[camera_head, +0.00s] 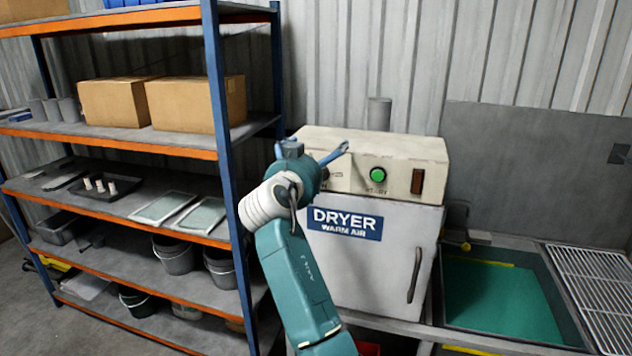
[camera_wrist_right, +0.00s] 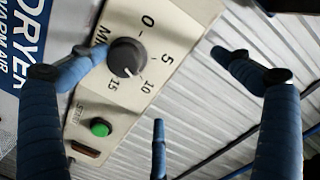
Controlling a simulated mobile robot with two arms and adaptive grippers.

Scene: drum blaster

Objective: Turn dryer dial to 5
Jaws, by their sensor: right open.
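The dryer (camera_head: 374,250) is a cream and white cabinet with a blue "DRYER WARM AIR" label. Its dark round dial (camera_wrist_right: 126,57) shows in the right wrist view, with 0, 5, 10 and 15 printed around it. A small pale mark on the dial seems to face between 10 and 15. In the head view my right gripper (camera_head: 336,163) is in front of the panel's left part and largely covers the dial. It is open, with blue fingers spread; in the wrist view one fingertip overlaps or lies close to the dial's left edge. Contact cannot be told. My left gripper is out of view.
A green start button (camera_head: 377,174) and a dark switch (camera_head: 417,181) are right of the dial. A blue and orange shelf rack (camera_head: 217,95) stands close on the left. A green-bottomed basin (camera_head: 500,300) and a wire rack (camera_head: 595,290) are at right.

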